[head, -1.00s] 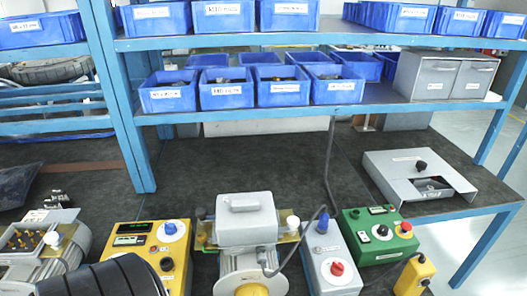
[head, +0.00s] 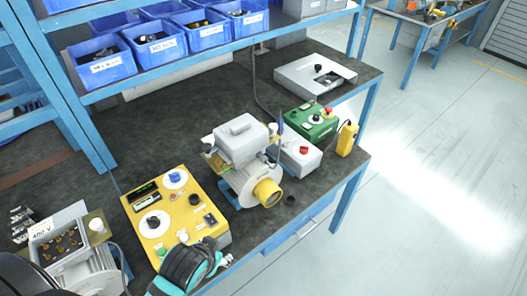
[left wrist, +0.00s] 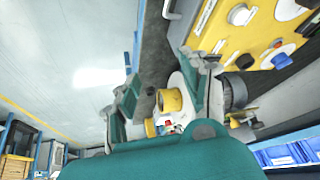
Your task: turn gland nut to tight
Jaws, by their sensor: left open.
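The grey blower (head: 238,160) stands on the dark bench in the head view, with a grey box on top and a yellow ring (head: 267,192) at its front. A white knob-like part (head: 273,130) sits at the right side of its box. I cannot tell for certain which part is the gland nut. My left gripper (head: 205,258), teal and black, is at the front edge of the yellow control box, left of the blower and apart from it. In the left wrist view it is open (left wrist: 165,98), with the yellow ring (left wrist: 170,101) showing beyond its fingers. My right gripper is not in view.
A yellow control box (head: 172,215) stands left of the blower. A grey box (head: 300,157) with a red button and a green box (head: 311,122) stand to its right. An open-topped terminal unit (head: 62,250) is at the lower left. The bench behind the blower is clear.

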